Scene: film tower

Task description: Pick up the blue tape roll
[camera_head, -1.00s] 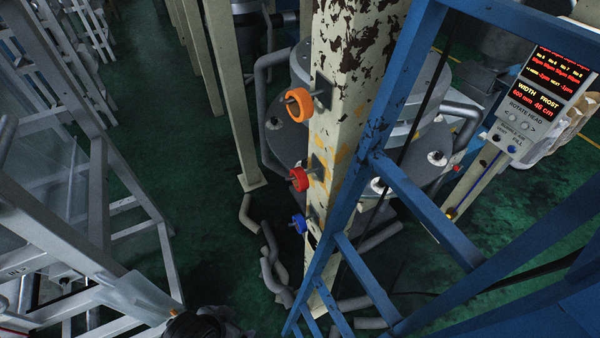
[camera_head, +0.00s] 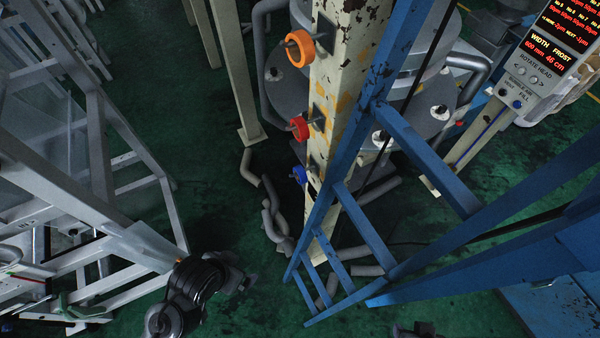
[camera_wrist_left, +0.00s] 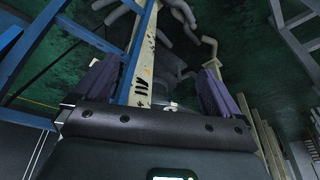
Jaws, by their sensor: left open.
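The blue tape roll (camera_head: 300,174) hangs on a peg low on the worn cream post (camera_head: 335,95), below a red roll (camera_head: 300,128) and an orange roll (camera_head: 299,48). My left gripper (camera_head: 243,282) is below and to the left of the blue roll, well apart from it. In the left wrist view its two dark fingers stand wide apart with nothing between them (camera_wrist_left: 155,85). I cannot make out the blue roll in that view. A dark part at the bottom edge of the head view looks like my right gripper (camera_head: 415,331), mostly cut off.
A blue frame (camera_head: 345,150) with slanted bars stands close to the right of the post. A white frame (camera_head: 100,160) stands on the left. Grey pipes (camera_head: 270,215) lie near the post's foot. Green floor (camera_head: 200,190) is open left of the post.

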